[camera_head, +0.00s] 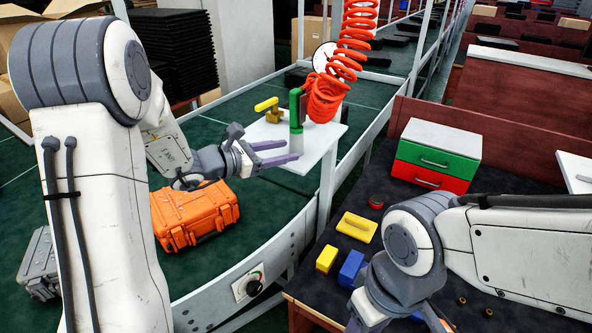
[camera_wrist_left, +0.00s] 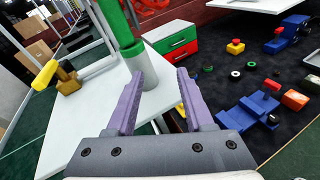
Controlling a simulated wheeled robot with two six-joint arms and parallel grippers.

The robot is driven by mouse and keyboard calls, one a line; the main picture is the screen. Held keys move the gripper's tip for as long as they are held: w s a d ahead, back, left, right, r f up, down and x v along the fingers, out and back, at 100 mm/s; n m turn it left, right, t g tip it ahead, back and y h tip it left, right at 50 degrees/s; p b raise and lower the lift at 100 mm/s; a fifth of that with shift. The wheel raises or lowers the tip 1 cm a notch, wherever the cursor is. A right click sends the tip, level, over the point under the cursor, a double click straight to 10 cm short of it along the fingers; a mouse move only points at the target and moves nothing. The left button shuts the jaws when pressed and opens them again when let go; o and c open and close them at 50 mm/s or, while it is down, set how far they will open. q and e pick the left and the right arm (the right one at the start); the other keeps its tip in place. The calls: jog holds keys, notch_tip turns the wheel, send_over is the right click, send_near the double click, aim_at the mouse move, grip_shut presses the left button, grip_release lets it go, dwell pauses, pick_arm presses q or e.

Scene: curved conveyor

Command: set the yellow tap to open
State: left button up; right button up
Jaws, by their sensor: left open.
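The yellow tap (camera_head: 267,105) has a yellow lever on a brass body and stands on a white panel (camera_head: 262,133). In the left wrist view the tap (camera_wrist_left: 45,76) is at the left, outside the fingers. Beside it stands a green upright piece (camera_head: 296,108) on a pale base; it also shows in the left wrist view (camera_wrist_left: 126,42). My left gripper (camera_head: 290,151), with purple fingers, is open at the panel's near side, by the pale base and apart from the tap. I cannot tell whether it touches the base. My right gripper (camera_head: 436,318) is partly cut off at the bottom.
A red coiled hose (camera_head: 345,60) hangs just behind the green piece. An orange case (camera_head: 193,213) sits on the green conveyor below my left arm. A green and red drawer box (camera_head: 433,158) and several small coloured blocks stand on the dark table at right.

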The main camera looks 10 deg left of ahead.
pick_arm(q)
jog(key=s+d+m, duration=0.1)
jog(key=s+d+g, duration=0.1)
jog(key=d, duration=0.1)
jog(key=s+d+f+m+g+h, duration=0.1)
jog(key=shift+s+d+m, duration=0.1)
jog(key=shift+d+m, duration=0.1)
jog(key=shift+m, duration=0.1)
